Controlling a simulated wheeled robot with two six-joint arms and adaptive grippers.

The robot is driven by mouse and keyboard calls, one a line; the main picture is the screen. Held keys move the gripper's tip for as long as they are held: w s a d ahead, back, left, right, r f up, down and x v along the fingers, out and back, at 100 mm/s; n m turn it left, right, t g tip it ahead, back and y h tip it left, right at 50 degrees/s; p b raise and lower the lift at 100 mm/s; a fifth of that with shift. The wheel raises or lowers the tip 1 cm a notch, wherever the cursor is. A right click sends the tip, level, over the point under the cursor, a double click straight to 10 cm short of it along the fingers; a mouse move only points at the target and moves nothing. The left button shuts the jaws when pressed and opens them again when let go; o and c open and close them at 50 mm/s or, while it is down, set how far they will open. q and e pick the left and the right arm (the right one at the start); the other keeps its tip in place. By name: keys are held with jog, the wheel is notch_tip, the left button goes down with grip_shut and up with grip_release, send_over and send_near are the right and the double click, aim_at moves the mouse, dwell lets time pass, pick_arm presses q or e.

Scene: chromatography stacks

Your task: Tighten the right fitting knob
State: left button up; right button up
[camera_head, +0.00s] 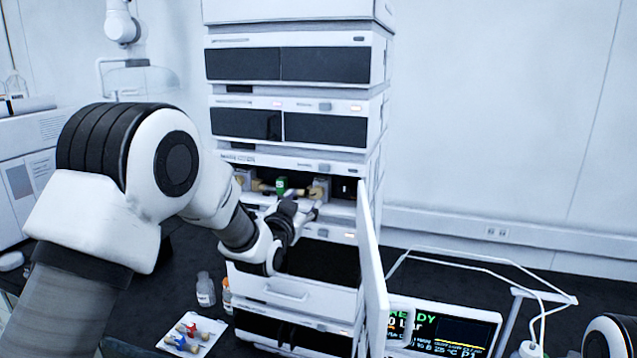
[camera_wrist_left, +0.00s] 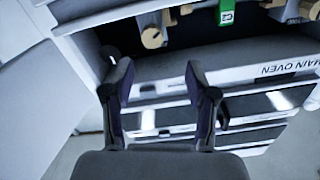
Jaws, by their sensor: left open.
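The open compartment (camera_head: 262,173) of the instrument stack holds a column with a green tag (camera_head: 282,184) between two fittings. The right fitting knob (camera_head: 314,192) is tan and sits at the right end of the column. In the wrist view the scene is upside down, and the right knob (camera_wrist_left: 152,38) shows at upper left, with the green tag (camera_wrist_left: 227,14) to its right. My left gripper (camera_head: 303,208) is just below and in front of the right knob. In the wrist view its fingers (camera_wrist_left: 158,72) are spread, with nothing between them. My right gripper is not in view.
An open white door (camera_head: 372,265) stands close to the right of my left gripper. A tray (camera_head: 172,345) with small coloured fittings, bottles (camera_head: 205,290) and a display (camera_head: 440,330) are on the dark bench. Another knob (camera_wrist_left: 308,9) shows at the wrist view's right edge.

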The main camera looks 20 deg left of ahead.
aim_at(319, 195)
pick_arm(q)
jog(key=w+p, duration=0.1)
jog(key=w, duration=0.1)
jog(key=w+d, duration=0.1)
jog(key=w, duration=0.2)
jog(key=w+f+p, duration=0.1)
jog(key=w, duration=0.2)
jog(key=shift+d+p, duration=0.35)
jog(key=shift+d, duration=0.05)
jog(key=shift+s+a+r, duration=0.2)
jog(key=shift+s+a, duration=0.3)
jog(key=shift+s, duration=0.05)
jog(key=c, duration=0.5)
jog(key=shift+d, duration=0.1)
jog(key=c, duration=0.6)
jog(key=shift+d, duration=0.1)
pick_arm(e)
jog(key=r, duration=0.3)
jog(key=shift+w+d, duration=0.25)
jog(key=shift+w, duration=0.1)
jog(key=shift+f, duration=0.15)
